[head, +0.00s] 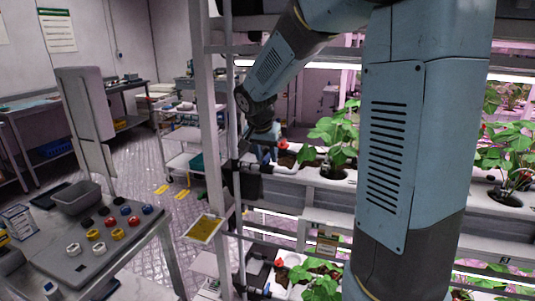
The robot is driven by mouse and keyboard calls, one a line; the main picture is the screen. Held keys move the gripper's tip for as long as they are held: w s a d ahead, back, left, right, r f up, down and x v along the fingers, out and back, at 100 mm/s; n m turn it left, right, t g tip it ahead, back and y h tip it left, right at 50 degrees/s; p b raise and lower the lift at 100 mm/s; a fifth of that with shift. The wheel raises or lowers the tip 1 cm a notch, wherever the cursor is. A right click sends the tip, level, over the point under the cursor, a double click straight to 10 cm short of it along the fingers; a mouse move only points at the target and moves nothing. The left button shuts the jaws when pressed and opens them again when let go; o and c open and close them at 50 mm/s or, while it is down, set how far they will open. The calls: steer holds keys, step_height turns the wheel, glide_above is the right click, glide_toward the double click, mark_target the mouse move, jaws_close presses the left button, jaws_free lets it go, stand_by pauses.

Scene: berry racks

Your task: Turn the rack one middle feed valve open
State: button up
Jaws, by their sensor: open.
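Rack one's middle channel (322,180) is a white trough holding green plants. A small red handle (283,143), seemingly the middle feed valve, shows at its left end; its turn angle is too small to tell. My arm reaches in from the upper right and bends down to that end. My gripper (243,150) is small and dark there, just left of the red handle; the jaws look open. Whether a finger touches the handle cannot be told. Another red handle (279,263) shows at the left end of the lower channel.
A grey rack post (207,120) stands just left of my gripper, with a yellow card (203,229) low on it. A bench with coloured caps (110,245) is at the left. A white trolley (185,125) stands behind; the floor between is mostly clear.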

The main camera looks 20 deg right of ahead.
steer(key=shift+c, duration=0.4)
jaws_close()
steer(key=shift+d, duration=0.2)
steer(key=shift+a, duration=0.1)
